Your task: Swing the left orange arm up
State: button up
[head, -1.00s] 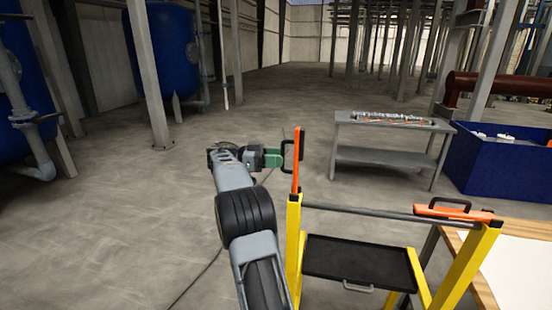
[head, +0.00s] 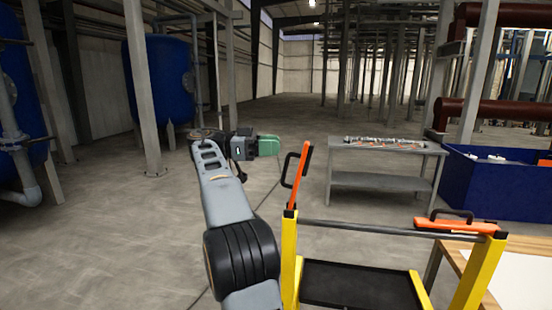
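The left orange arm (head: 301,176) stands up from the top of the left yellow post (head: 289,262), leaning slightly right, with its black handle (head: 287,170) on the left side. The right orange arm (head: 456,227) lies about flat over the right yellow post (head: 478,272), its black handle on top. My gripper (head: 276,146), with green fingers, is left of and a little above the raised arm's handle, with a visible gap between them. Its fingers point right. They are seen side-on and small, so their opening is unclear.
A grey bar (head: 390,231) joins the two yellow posts, with a black tray (head: 355,287) below. A grey table (head: 385,147) with parts stands behind, beside a blue bin (head: 498,183). A wooden-edged table (head: 451,254) is at right. Open floor lies left.

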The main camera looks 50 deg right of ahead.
jog(key=s+a+r+b, duration=0.3)
jog(key=s+a+b, duration=0.1)
jog(key=s+b, duration=0.2)
jog(key=shift+a+b, duration=0.3)
jog(key=shift+a, duration=0.05)
jog(key=shift+r, duration=0.1)
jog(key=shift+c, duration=0.2)
